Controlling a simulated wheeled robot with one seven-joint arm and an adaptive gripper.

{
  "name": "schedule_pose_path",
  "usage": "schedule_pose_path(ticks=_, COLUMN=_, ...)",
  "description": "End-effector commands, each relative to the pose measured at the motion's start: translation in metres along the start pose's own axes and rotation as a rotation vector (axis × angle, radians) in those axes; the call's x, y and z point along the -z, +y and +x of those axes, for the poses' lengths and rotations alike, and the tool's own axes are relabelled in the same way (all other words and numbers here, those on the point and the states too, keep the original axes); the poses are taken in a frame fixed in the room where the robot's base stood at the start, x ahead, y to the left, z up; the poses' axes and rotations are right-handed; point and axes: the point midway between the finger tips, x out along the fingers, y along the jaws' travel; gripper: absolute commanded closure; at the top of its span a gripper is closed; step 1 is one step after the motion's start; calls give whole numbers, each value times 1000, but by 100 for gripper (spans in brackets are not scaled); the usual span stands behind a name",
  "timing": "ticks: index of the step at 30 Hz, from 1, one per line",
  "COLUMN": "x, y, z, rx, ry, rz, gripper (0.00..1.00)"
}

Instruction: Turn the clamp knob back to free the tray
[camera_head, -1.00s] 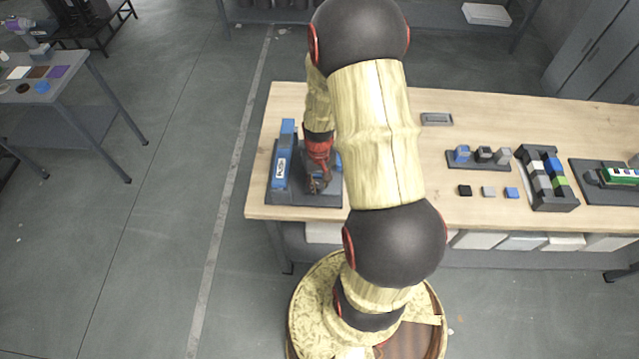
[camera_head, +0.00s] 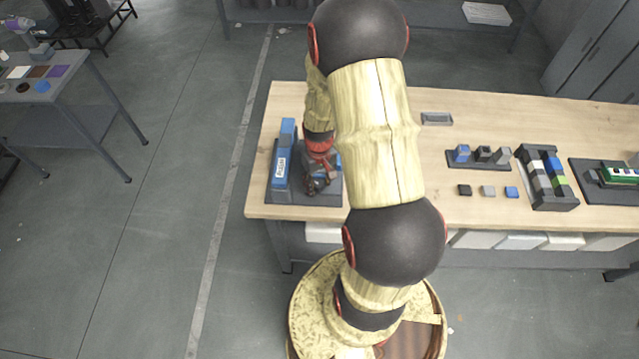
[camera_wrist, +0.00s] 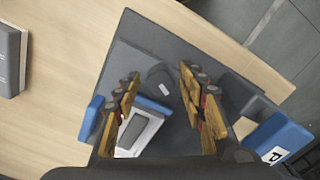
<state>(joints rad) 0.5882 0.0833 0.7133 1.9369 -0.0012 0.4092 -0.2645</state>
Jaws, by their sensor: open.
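A dark clamp fixture (camera_head: 299,199) stands at the left end of the wooden bench, with a tall blue labelled block (camera_head: 282,165) on its left. In the wrist view the dark base plate (camera_wrist: 185,60) fills the middle, and the blue block (camera_wrist: 280,138) is at lower right. My gripper (camera_head: 320,182) is over the fixture's right part. In the wrist view my gripper (camera_wrist: 160,77) is open, its two fingers apart with nothing visibly held. A grey and white piece with blue edges (camera_wrist: 140,130) shows between and below the fingers.
To the right on the bench are a small grey tray (camera_head: 437,118), a dark rack with blocks (camera_head: 480,166), several loose cubes and a green-topped device (camera_head: 620,175). Bare wood (camera_head: 410,165) lies just right of the fixture, partly behind my arm.

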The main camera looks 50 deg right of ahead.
Motion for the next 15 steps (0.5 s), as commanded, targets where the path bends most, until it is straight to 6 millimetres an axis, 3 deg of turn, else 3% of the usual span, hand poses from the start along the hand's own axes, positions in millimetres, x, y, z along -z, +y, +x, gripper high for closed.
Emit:
schedule_pose_path(ticks=8, x=0, y=0, z=-4, rx=0, ry=1, rz=0, gripper=59)
schedule_pose_path(ticks=15, x=1, y=0, z=-23, rx=0, ry=1, rz=0, gripper=59)
